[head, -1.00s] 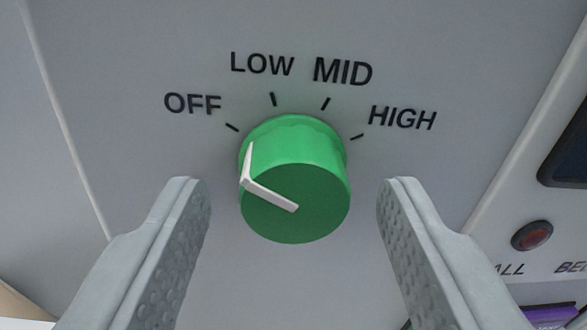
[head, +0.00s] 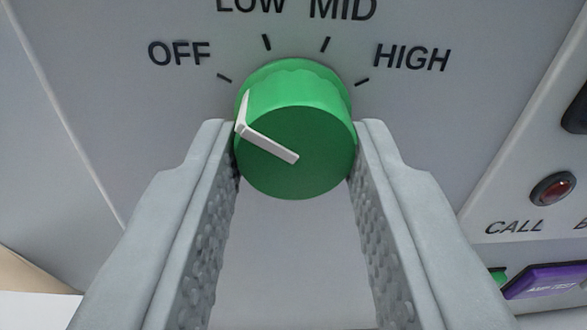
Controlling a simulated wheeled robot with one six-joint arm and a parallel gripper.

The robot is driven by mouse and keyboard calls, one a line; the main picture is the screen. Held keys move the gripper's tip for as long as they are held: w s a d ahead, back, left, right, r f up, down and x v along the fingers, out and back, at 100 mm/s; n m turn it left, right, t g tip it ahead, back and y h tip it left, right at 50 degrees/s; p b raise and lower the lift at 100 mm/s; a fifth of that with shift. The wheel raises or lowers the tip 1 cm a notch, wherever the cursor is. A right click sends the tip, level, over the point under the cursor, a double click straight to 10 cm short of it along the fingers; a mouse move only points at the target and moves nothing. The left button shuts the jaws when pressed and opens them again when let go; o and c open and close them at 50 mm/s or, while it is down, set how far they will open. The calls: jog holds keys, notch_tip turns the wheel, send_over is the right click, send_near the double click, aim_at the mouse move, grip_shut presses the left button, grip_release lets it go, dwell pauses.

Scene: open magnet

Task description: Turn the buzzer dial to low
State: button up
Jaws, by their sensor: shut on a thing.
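The green buzzer dial (head: 297,150) stands out from the grey panel in the upper middle of the head view. Its white pointer line (head: 268,142) points up and left, toward the OFF mark. The labels OFF (head: 180,54), LOW (head: 251,5), MID (head: 343,9) and HIGH (head: 411,58) sit in an arc above it, with LOW and MID partly cut by the top edge. My gripper (head: 296,142) is shut on the dial, with one finger against its left side and one against its right side.
A purple item (head: 545,282) shows at the lower right. The grey panel (head: 290,235) is bare below the dial.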

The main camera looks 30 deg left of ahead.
jog(key=m, duration=0.3)
jog(key=shift+m, duration=0.3)
jog(key=shift+a+m+g, duration=0.1)
jog(key=shift+m+g, duration=0.2)
jog(key=shift+m, duration=1.4)
jog(key=o, duration=1)
jog(key=shift+c, duration=0.2)
jog(key=v, duration=1.7)
jog(key=shift+s, duration=0.25)
